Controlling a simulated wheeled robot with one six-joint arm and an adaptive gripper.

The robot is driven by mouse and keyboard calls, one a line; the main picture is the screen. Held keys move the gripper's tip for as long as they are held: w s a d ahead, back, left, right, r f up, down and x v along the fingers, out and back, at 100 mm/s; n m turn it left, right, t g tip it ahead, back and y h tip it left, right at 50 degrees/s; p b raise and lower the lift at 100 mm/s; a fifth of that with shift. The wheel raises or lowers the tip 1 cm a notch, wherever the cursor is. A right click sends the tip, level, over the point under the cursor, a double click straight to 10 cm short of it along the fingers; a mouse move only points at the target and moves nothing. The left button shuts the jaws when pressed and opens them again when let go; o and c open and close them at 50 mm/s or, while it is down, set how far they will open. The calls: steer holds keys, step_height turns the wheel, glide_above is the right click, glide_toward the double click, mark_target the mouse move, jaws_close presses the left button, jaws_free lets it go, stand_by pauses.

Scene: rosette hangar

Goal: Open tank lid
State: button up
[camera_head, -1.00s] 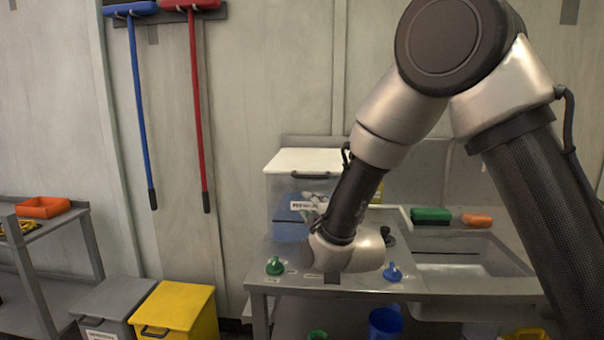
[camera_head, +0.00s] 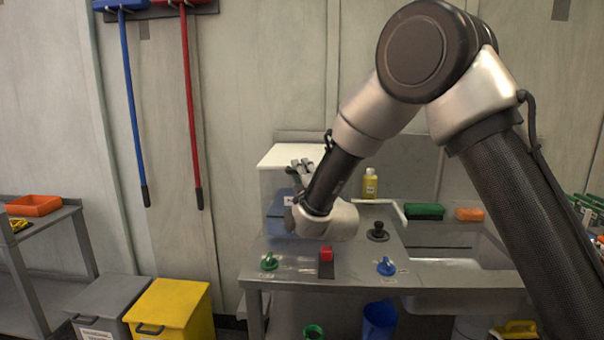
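The tank (camera_head: 275,190) is a clear box with blue contents and a flat white lid (camera_head: 283,155), standing at the back left of the metal counter. The lid lies flat on it and looks closed. My gripper (camera_head: 300,166) is in front of the tank, its fingers near the lid's right part. My wrist hides the tank's lower right and most of its front handle and label. I cannot tell whether the fingers touch the lid or whether they are open.
On the counter are a green knob (camera_head: 269,262), a red button (camera_head: 326,254), a blue knob (camera_head: 386,266) and a black knob (camera_head: 378,232). A yellow bottle (camera_head: 370,184) stands behind. A sink (camera_head: 455,265) is at right, a yellow bin (camera_head: 170,308) at lower left.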

jaws_close()
